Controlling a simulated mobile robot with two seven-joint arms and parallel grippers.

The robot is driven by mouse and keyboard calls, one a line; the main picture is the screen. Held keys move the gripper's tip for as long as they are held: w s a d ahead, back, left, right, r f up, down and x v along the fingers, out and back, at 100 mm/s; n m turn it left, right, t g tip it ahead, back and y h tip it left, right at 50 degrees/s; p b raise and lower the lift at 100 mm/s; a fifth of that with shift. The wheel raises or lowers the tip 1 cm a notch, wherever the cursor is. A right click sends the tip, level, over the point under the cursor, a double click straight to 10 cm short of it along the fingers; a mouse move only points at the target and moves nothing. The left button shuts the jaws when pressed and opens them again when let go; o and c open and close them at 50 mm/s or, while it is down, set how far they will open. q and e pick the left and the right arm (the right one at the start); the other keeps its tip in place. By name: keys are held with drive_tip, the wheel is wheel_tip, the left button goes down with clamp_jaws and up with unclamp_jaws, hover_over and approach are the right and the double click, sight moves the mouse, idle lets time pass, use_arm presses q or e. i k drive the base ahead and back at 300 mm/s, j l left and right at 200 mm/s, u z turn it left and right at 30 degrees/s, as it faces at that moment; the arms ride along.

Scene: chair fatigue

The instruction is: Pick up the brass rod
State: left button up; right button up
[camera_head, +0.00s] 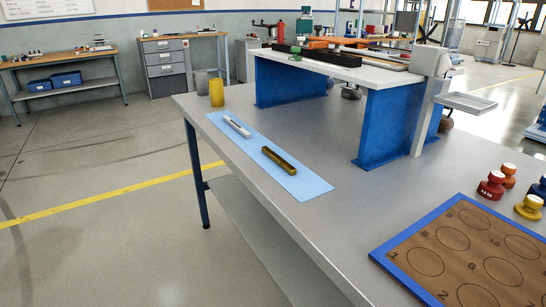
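The brass rod (279,160) is a short, dark gold bar. It lies flat on a light blue mat (309,186) on the grey workbench. A silver rod (236,127) lies on the same mat, further back and to the left, apart from the brass one. Neither of my grippers shows in the head view, and nothing touches the brass rod.
A yellow cup (217,93) and a grey cup (202,82) stand behind the mat. A white shelf (345,70) on blue supports (385,127) rises to the right. A numbered board (462,262) and several coloured knobbed weights (491,186) occupy the front right. The bench between is clear.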

sight(284, 165)
drive_tip(key=i+j, duration=0.2)
drive_tip(key=j, duration=0.15)
drive_tip(key=i+j+z, duration=0.15)
drive_tip(key=j, duration=0.2)
drive_tip(key=i+j, duration=0.2)
drive_tip(key=j, duration=0.2)
drive_tip(key=i+j+z, duration=0.1)
drive_tip(key=j, duration=0.25)
drive_tip(key=i, duration=0.1)
